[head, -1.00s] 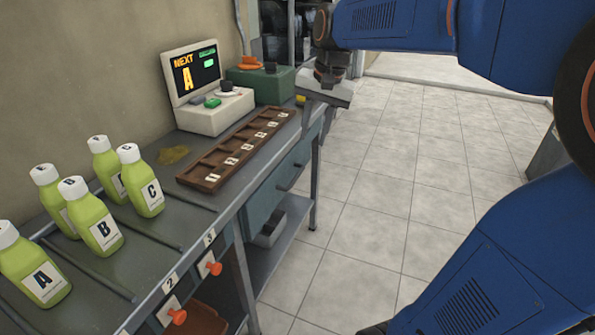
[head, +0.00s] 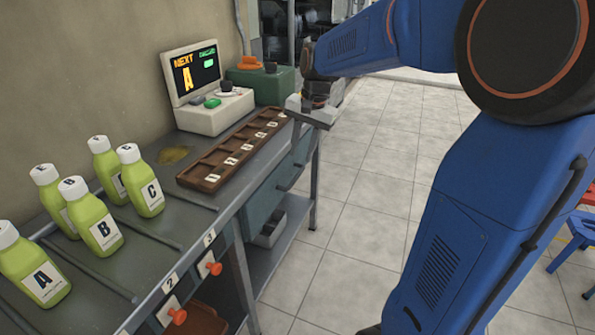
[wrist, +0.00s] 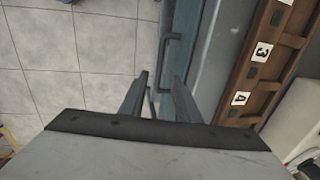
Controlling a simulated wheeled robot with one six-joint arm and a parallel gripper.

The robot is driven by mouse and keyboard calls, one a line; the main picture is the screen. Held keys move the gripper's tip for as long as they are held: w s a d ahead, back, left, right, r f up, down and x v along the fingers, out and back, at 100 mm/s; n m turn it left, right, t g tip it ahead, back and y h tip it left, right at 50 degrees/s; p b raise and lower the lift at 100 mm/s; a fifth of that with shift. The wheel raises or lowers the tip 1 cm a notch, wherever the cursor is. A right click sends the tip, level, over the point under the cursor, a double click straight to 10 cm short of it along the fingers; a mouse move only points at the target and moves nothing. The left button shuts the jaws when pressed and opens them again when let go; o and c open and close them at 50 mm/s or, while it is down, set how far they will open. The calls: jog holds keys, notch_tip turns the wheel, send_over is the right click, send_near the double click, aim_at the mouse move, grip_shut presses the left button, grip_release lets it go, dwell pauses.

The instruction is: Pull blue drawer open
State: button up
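The blue drawer (head: 262,203) sits under the right end of the bench in the head view, its front teal-blue. It appears shut. Its dark bar handle (head: 291,180) is partly visible. My gripper (head: 306,140) points down beside the bench's front edge, near the drawer's far end. In the wrist view the drawer (wrist: 187,65) and its handle (wrist: 168,52) lie just beyond my fingertips. My gripper (wrist: 160,88) is open there, its fingers apart, the right one close to the drawer front. I cannot tell whether either finger touches the handle.
A brown slotted tray (head: 185,180) lies on the bench above the drawer. A monitor (head: 190,72) and a green box (head: 272,87) stand behind. Several green bottles (head: 103,226) stand at left. Orange knobs (head: 209,269) project from the bench front. Tiled floor (head: 350,225) in front is clear.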

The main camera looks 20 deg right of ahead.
aim_at(296, 176)
jog(key=f, duration=0.5)
jog(key=w+a+f, duration=0.1)
jog(key=f, duration=0.2)
grip_shut()
